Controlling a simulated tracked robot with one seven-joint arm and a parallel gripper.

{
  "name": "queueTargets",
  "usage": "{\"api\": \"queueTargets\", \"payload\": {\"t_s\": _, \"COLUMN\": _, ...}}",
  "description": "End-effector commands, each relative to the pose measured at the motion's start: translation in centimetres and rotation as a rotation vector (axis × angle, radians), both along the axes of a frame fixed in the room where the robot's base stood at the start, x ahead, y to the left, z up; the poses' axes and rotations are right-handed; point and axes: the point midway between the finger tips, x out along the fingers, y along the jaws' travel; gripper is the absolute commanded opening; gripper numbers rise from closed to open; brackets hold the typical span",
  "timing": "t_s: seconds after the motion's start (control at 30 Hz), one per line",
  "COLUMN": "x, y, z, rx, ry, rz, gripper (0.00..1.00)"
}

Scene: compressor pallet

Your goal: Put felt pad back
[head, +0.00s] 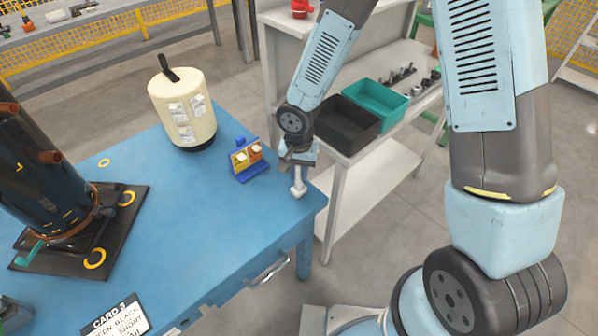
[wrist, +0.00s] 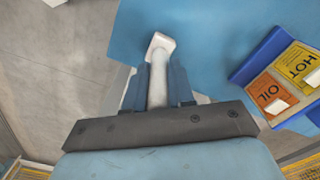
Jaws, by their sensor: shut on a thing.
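My gripper (head: 298,162) is over the right corner of the blue table, shut on a white stemmed piece (head: 298,188) with a wider end. In the wrist view, my gripper's blue fingers (wrist: 160,85) flank the white stem, and the wider end (wrist: 161,41) shows beyond the fingertips. Whether the wider end touches the table, I cannot tell. No separate felt pad can be made out for certain; whether the white piece carries it is unclear.
A blue holder (head: 250,172) with OIL and HOT cards (wrist: 270,92) stands close left of my gripper. A cream cylinder (head: 183,110) and a dark compressor (head: 45,180) on a black base stand farther left. Black (head: 347,124) and teal (head: 376,100) bins sit on the shelf behind.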

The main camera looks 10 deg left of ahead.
Motion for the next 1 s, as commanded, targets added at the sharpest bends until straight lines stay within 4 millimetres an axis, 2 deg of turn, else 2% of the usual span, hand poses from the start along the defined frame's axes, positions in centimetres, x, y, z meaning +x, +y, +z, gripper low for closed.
{"api": "queueTargets", "payload": {"t_s": 0.13, "x": 0.0, "y": 0.0, "z": 0.0, "rx": 0.0, "ry": 0.001, "rz": 0.0, "gripper": 0.0}}
{"api": "queueTargets", "payload": {"t_s": 0.17, "x": 0.0, "y": 0.0, "z": 0.0, "rx": 0.0, "ry": 0.001, "rz": 0.0, "gripper": 0.27}}
{"api": "queueTargets", "payload": {"t_s": 0.4, "x": 0.0, "y": 0.0, "z": 0.0, "rx": 0.0, "ry": 0.001, "rz": 0.0, "gripper": 0.5}}
{"api": "queueTargets", "payload": {"t_s": 0.77, "x": 0.0, "y": 0.0, "z": 0.6, "rx": 0.001, "ry": -0.001, "rz": -0.001, "gripper": 0.5}}
{"api": "queueTargets", "payload": {"t_s": 1.0, "x": 0.1, "y": 0.0, "z": 3.9, "rx": 0.002, "ry": -0.003, "rz": -0.002, "gripper": 0.5}}
